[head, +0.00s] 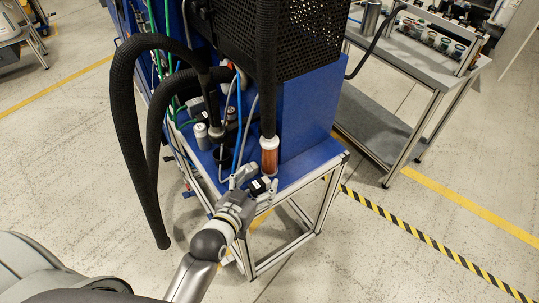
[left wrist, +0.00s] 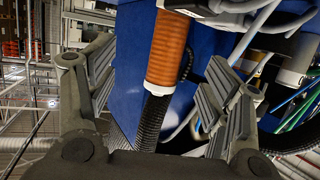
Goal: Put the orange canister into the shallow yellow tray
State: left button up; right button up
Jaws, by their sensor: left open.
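The orange canister (head: 270,160) is a ribbed orange-brown cylinder with a white collar, in line with a thick black hose above it. It is at the front right corner of the blue machine. In the left wrist view the canister (left wrist: 168,48) shows between the two fingers, with the white collar and black hose below it in the picture. My left gripper (head: 259,181) is open, just in front of the canister; whether a finger touches it I cannot tell. I see no shallow yellow tray. My right gripper is not in view.
The blue machine base (head: 310,165) has a metal frame and carries hoses, cables and fittings. A large black hose (head: 125,110) loops down at left. A grey bench (head: 425,65) with a rack of jars stands at upper right. The floor at right is open.

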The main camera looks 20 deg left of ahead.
aim_at(266, 157)
pick_arm(q)
jog(key=shift+w+a+r+n+t+y, duration=0.1)
jog(key=shift+w+r+n+t+y, duration=0.05)
jog(key=shift+w+r+t, duration=0.35)
jog(key=shift+w+a+r+n+t+y, duration=0.15)
jog(key=shift+w+r+t, duration=0.15)
jog(key=shift+w+t, duration=0.3)
jog(key=w, duration=0.3)
jog(key=w+f, duration=0.1)
jog(key=w, duration=0.1)
jog(key=shift+d+p, duration=0.2)
jog(key=shift+p, duration=0.2)
jog(key=shift+w+f+p, duration=0.2)
jog(key=shift+w+f, duration=0.05)
jog(key=shift+w, duration=0.6)
jog(key=shift+w+f+p, duration=0.15)
jog(key=shift+w+f, duration=0.05)
jog(key=shift+w, duration=0.65)
jog(key=shift+w+f+p, duration=0.2)
jog(key=shift+w+f, duration=0.05)
jog(key=shift+w, duration=0.6)
jog(key=c, duration=1.2)
jog(key=shift+r, duration=0.1)
jog(key=shift+c, duration=1.1)
jog(key=shift+r, duration=0.15)
